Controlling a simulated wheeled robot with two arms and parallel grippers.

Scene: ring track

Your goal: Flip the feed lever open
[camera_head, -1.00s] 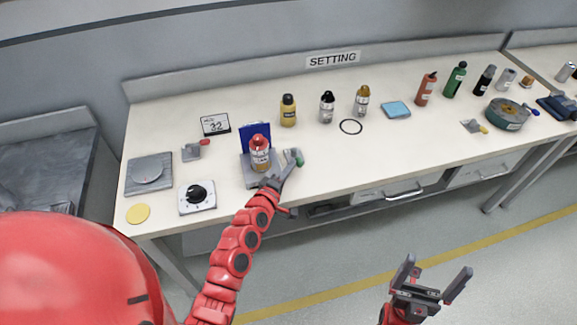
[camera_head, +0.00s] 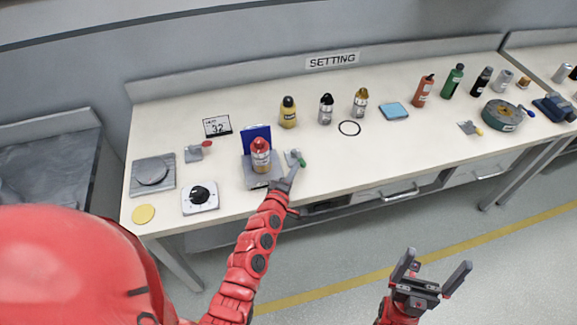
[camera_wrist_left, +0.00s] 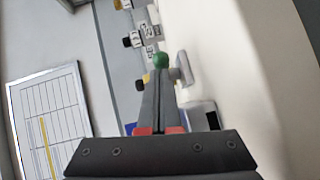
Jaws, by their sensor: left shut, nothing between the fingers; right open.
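A small lever with a green knob (camera_head: 302,162) stands on a grey plate at the right of the bottle stand. My left gripper (camera_head: 293,170) is shut and empty, its tip close in front of this lever. In the left wrist view the green knob (camera_wrist_left: 161,60) appears just beyond the shut fingertips (camera_wrist_left: 158,84), with a grey lever part (camera_wrist_left: 184,68) to its right. I cannot tell whether the fingers touch it. Other levers have a red knob (camera_head: 206,144) and a yellow knob (camera_head: 478,132). My right gripper (camera_head: 432,268) is open and empty beyond the table's front edge.
A red-capped bottle (camera_head: 261,155) stands on a grey stand (camera_head: 262,181) left of the green-knobbed lever. A dial box (camera_head: 199,198), a scale (camera_head: 152,174) and a small display (camera_head: 217,126) are further left. A black ring (camera_head: 349,128) lies to the right.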

